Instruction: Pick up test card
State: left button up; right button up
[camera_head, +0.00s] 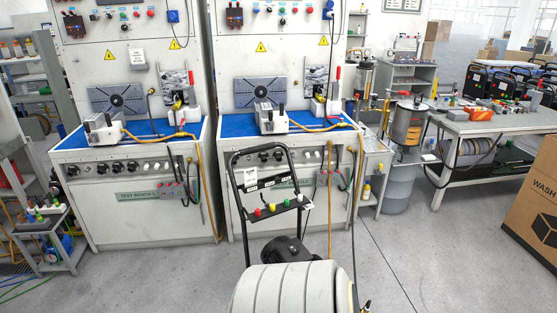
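No object here can be identified for certain as the test card. A small white card-like plate (138,59) is on the upright panel of the left test bench (130,213). A white label (251,176) shows on the black-handled frame (236,205) in front of the right test bench (289,217). The print on both is too small to read. Neither of my grippers is in view, so nothing shows of their openings or contents.
A large ribbed pale drum (283,290) and the black-handled frame stand at the bottom centre. A small shelf cart (62,230) is at left. A cluttered grey table (500,122) and a cardboard box (532,205) are at right. Grey floor (440,265) is open at lower right.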

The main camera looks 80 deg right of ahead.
aim_at(249, 175)
jog(key=i+l+z, duration=0.2)
jog(key=z, duration=0.25)
jog(key=i+z, duration=0.8)
jog(key=z, duration=0.15)
jog(key=i+j+z, duration=0.2)
jog(key=z, duration=0.3)
jog(key=i, duration=0.1)
